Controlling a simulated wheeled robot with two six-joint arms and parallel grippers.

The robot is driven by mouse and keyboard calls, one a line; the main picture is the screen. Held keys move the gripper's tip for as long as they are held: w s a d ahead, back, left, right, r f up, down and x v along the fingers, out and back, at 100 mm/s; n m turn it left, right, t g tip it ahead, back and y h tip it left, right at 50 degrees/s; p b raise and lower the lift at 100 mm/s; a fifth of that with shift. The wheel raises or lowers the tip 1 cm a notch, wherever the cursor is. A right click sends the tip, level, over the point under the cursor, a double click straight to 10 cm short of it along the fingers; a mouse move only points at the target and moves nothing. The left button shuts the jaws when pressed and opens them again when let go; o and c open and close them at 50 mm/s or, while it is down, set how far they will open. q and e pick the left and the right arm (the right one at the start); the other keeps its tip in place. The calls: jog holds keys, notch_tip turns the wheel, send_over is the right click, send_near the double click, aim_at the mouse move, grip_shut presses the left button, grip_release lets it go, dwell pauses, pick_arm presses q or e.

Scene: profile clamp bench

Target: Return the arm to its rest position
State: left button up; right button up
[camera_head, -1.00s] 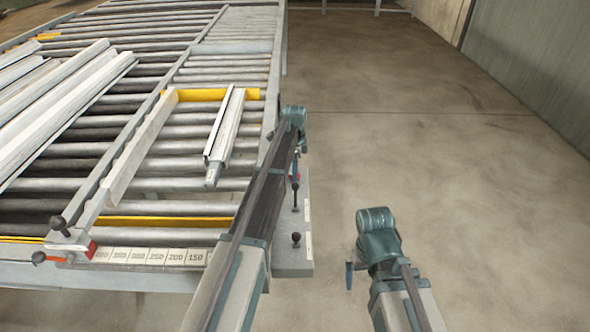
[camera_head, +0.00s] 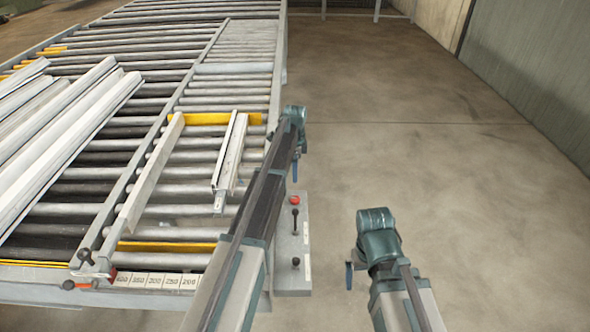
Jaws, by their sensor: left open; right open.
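My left arm reaches up the middle of the head view, over the right edge of the roller bench. Its gripper (camera_head: 295,171) points down beyond the bench's right edge. Only a blue finger shows, and it is open with nothing seen in it. My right arm comes in from the bottom, over bare floor. Its gripper (camera_head: 349,276) hangs at the left side of the wrist, open, with a blue finger showing and nothing seen in it. Both grippers are mostly hidden by their own wrists.
A short profile (camera_head: 230,152) lies on the bench rollers beside a pale fence (camera_head: 152,170). Long white profiles (camera_head: 62,140) lie at the left. The floor (camera_head: 420,150) at the right is clear.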

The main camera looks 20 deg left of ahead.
aim_at(295, 198)
dwell(0.5)
pick_arm(q)
notch_tip(295, 198, down, 13)
jog(key=b, duration=1.3)
jog(key=shift+r, duration=0.1)
jog(key=shift+r, duration=0.1)
jog(key=shift+f+b, duration=0.55)
jog(key=n, duration=0.3)
jog(key=shift+r, duration=0.15)
jog(key=n, duration=0.5)
dwell(1.4)
dwell(0.4)
